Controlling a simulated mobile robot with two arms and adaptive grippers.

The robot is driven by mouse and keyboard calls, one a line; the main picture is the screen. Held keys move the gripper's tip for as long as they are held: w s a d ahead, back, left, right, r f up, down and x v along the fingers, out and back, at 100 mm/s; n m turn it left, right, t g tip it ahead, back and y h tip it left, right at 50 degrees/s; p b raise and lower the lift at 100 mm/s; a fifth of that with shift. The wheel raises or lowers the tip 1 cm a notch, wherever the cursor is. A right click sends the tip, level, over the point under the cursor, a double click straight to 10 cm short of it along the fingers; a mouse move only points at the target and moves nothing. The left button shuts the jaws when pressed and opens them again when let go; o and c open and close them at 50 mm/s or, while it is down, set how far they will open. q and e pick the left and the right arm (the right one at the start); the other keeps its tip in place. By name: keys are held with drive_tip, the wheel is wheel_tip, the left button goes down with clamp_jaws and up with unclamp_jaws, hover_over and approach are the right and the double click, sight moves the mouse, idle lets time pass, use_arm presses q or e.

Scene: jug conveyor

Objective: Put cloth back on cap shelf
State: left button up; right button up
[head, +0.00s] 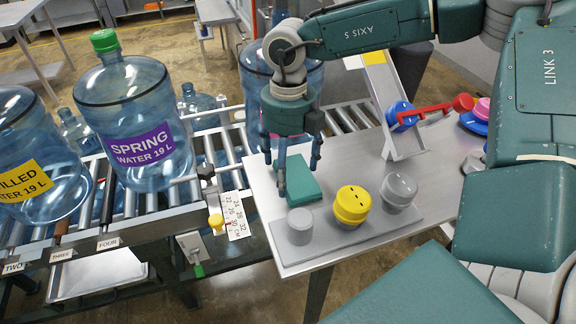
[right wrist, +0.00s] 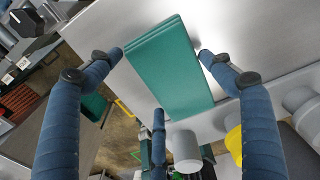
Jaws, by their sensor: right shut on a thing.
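The cloth is a folded green block (head: 303,186) on or just above the grey side table, behind the grey peg (head: 300,226). My right gripper (head: 290,163) points down over it with its fingers around it, shut on the cloth. In the right wrist view the cloth (right wrist: 170,70) lies between the fingertips (right wrist: 163,54). Whether it touches the tabletop is hard to tell. A raised grey strip, seemingly the cap shelf (head: 378,238), runs along the table's front with a yellow cap (head: 352,204) and a grey cap (head: 399,190). My left gripper is out of view.
A sloped metal rack (head: 380,85) stands behind, with a blue cap (head: 401,116) and a red-handled tool (head: 435,108). Large water jugs (head: 135,120) stand on the roller conveyor (head: 165,200) at left. The tabletop (head: 345,155) right of the cloth is clear.

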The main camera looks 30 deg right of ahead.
sight(288, 170)
drive_tip(key=shift+f, duration=0.15)
drive_tip(key=o, duration=1.8)
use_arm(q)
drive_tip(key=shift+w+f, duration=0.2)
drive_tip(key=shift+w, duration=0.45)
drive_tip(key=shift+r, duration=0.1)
use_arm(e)
drive_tip(key=shift+r, duration=0.3)
use_arm(q)
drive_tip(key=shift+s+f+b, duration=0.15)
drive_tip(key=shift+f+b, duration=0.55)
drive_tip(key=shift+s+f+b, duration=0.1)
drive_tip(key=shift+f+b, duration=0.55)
drive_tip(key=shift+b, duration=0.05)
use_arm(e)
drive_tip(key=shift+w+d+r, duration=0.1)
drive_tip(key=shift+w+r, duration=0.05)
drive_tip(key=shift+r, duration=2.8)
drive_tip(key=shift+w+d+r, duration=0.1)
drive_tip(key=shift+r, duration=2.8)
